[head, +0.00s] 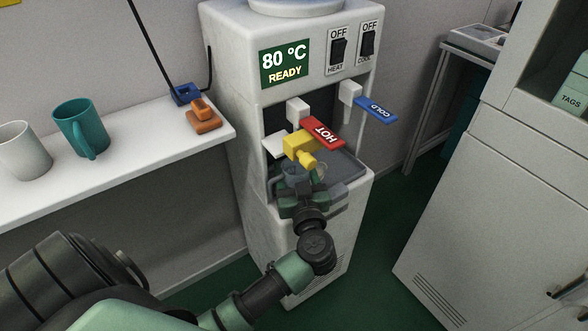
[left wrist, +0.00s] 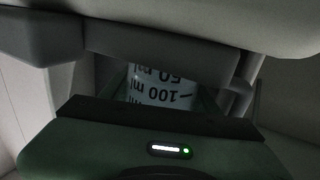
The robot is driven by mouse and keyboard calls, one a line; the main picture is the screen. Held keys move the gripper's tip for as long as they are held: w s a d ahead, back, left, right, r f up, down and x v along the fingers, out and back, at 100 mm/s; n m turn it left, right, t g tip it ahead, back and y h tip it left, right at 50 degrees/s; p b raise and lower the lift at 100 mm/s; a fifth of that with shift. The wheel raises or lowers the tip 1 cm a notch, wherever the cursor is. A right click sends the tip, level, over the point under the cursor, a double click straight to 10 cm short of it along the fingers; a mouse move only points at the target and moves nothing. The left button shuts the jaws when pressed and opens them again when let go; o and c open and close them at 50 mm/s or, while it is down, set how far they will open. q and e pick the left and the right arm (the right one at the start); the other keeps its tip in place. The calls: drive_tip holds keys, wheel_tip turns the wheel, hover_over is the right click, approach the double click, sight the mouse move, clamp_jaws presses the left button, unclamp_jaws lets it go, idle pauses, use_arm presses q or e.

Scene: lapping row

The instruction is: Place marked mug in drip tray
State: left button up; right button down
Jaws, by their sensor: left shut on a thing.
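The marked mug (left wrist: 160,85) shows between my jaws in the left wrist view, with black "50 ml" and "100 ml" marks that read upside down. In the head view my left gripper (head: 302,190) is at the dispenser's recess, shut on the mug, which is mostly hidden by the gripper and the yellow piece above. The grey drip tray (head: 349,168) is at the bottom of the recess, partly covered by my gripper. I cannot tell whether the mug touches the tray. My right gripper is not in view.
The white dispenser (head: 235,110) has a red HOT lever (head: 322,132), a yellow piece (head: 300,145) and a blue COLD lever (head: 375,109) above the tray. A shelf (head: 150,135) at left holds a white mug (head: 22,150) and a teal mug (head: 80,128). A cabinet (head: 490,190) stands at right.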

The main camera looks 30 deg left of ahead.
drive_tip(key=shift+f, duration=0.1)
use_arm(q)
drive_tip(key=o, duration=1.7)
drive_tip(key=shift+f, duration=0.1)
drive_tip(key=shift+c, duration=0.2)
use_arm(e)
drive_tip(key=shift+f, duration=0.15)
